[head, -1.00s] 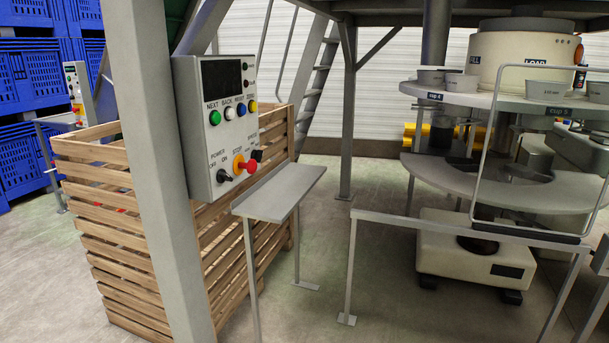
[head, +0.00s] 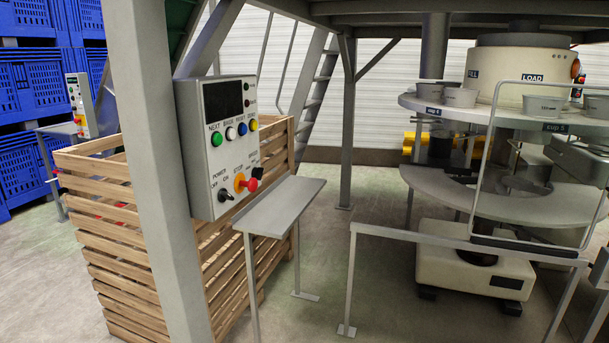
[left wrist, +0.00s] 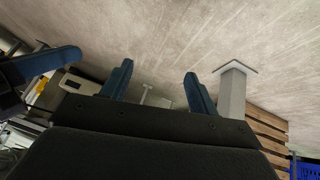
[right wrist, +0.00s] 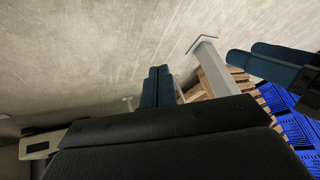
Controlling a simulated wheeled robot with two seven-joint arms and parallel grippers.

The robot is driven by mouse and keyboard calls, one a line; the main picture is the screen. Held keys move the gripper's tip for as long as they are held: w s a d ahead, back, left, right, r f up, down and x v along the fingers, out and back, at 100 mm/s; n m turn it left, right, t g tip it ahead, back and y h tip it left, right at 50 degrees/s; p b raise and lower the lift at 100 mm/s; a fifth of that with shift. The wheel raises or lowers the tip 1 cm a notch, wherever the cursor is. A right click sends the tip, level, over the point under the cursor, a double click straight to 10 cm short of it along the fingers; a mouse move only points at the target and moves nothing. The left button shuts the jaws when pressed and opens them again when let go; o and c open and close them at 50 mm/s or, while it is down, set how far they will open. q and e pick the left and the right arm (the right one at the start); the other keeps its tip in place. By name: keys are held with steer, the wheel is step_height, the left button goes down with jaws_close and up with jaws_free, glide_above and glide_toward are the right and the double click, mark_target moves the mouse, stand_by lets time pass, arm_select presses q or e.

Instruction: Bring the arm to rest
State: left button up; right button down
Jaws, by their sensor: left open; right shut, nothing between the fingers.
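Neither gripper shows in the head view. In the left wrist view my left gripper (left wrist: 158,72) has its two blue fingers spread apart, with nothing between them; bare floor and a grey post lie beyond. In the right wrist view my right gripper (right wrist: 159,72) has its two fingers together, with nothing held. Each wrist view also shows fingers of the other gripper at its side, apart from the gripper in front. Both grippers are in free space and touch nothing visible. The upper arms are out of view.
In the head view a control panel (head: 218,150) hangs on a grey post (head: 165,200). A wooden crate (head: 100,235) stands behind it. A small metal shelf (head: 275,208) and a rail (head: 450,240) stand before the round cup machine (head: 520,60). Blue crates (head: 35,80) are stacked at left.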

arm_select(q)
steer(key=s+a+r+g+p, duration=0.1)
steer(key=a+r+p, duration=0.1)
steer(key=r, duration=0.7)
steer(key=s+a+r+g+y+p, duration=0.1)
steer(key=r+p, duration=0.3)
steer(key=r, duration=0.6)
steer(key=s+a+r+g+p, duration=0.1)
steer(key=a+r+p, duration=0.2)
steer(key=r, duration=0.7)
steer(key=shift+s+a+g+y, duration=0.3)
steer(key=shift+s+y, duration=0.05)
steer(key=shift+y, duration=0.05)
arm_select(e)
steer(key=s+d+r+g, duration=0.1)
steer(key=d+r, duration=0.1)
steer(key=r, duration=0.7)
steer(key=s+d+r+g+h, duration=0.1)
steer(key=d+r, duration=0.1)
steer(key=r, duration=0.8)
steer(key=s+d+r+g, duration=0.1)
steer(key=d+r, duration=0.1)
steer(key=r, duration=0.8)
steer(key=shift+s+d+r+g+h, duration=0.15)
steer(key=shift+s+d+g+h, duration=0.15)
steer(key=shift+s+h, duration=0.1)
arm_select(q)
steer(key=shift+r, duration=0.1)
